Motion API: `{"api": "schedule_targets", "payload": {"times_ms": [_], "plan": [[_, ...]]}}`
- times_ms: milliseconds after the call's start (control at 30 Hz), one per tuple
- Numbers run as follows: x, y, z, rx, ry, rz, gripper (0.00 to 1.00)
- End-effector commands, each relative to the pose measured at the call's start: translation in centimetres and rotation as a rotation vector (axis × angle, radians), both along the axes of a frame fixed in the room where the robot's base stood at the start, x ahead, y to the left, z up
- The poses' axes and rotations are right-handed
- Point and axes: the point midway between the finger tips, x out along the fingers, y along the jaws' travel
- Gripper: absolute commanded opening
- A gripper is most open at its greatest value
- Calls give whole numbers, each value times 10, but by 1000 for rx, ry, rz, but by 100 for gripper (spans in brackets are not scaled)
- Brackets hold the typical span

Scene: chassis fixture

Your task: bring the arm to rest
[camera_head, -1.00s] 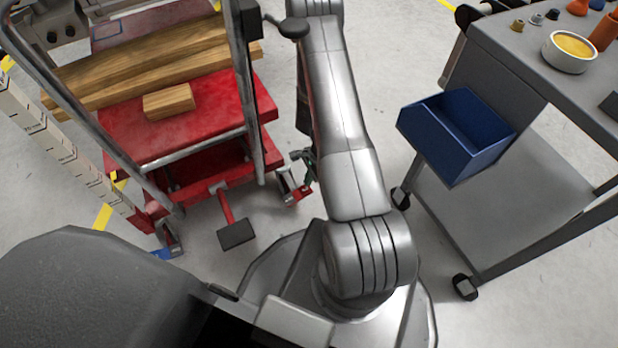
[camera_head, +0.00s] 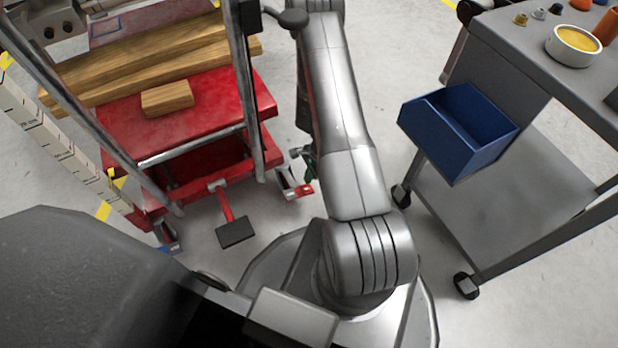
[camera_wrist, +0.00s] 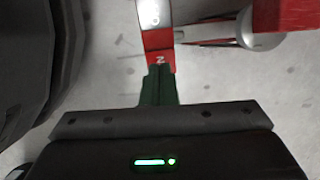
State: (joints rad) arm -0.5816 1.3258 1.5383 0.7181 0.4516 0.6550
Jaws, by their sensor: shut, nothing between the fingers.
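My gripper (camera_wrist: 159,85) shows in the wrist view with its green fingers together and nothing between them. It points down over the grey floor. The fingertips overlap the end of a red and white part (camera_wrist: 157,40) in the picture; I cannot tell whether they touch it. In the head view my arm reaches away from my base, and only a bit of the green fingers (camera_head: 309,172) shows left of the arm, beside the red trolley (camera_head: 215,95). The rest of the gripper is hidden behind the arm.
The red trolley carries wooden planks (camera_head: 150,65) and a small wooden block (camera_head: 167,98), with metal uprights and a red pedal (camera_head: 233,232). On the right stands a grey cart (camera_head: 520,210) with a blue bin (camera_head: 460,130) and a bowl (camera_head: 574,45). Bare floor lies between.

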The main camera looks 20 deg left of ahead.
Motion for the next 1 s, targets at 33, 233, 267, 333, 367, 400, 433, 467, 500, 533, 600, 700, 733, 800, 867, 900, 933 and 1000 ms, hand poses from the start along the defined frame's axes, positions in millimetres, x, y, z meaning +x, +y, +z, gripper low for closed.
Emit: {"api": "schedule_targets", "payload": {"times_ms": [33, 233, 267, 333, 367, 400, 433, 467, 500, 533, 600, 700, 733, 800, 867, 900, 933, 1000], "plan": [[0, 0, 13, 0, 0, 0, 0], [0, 0, 33, 0, 0, -1, 0], [0, 0, 33, 0, 0, -1, 0], [0, 0, 32, -1, 1, -1, 0], [0, 0, 31, -1, 1, -1, 0], [0, 0, 31, -1, 1, -1, 0], [0, 0, 31, -1, 1, -1, 0], [0, 0, 31, 0, 0, -1, 0], [0, 0, 31, 0, 0, -1, 0], [0, 0, 31, 0, 0, -1, 0], [0, 0, 31, 0, 0, -1, 0], [0, 0, 31, 0, 0, -1, 0], [0, 0, 31, 0, 0, -1, 0], [0, -1, 32, 0, 1, -2, 0], [0, -2, 34, 1, 2, -4, 0], [0, -3, 36, 1, 3, -6, 0], [0, -4, 37, 2, 5, -8, 0], [1, -6, 42, 3, 9, -13, 0]]}}
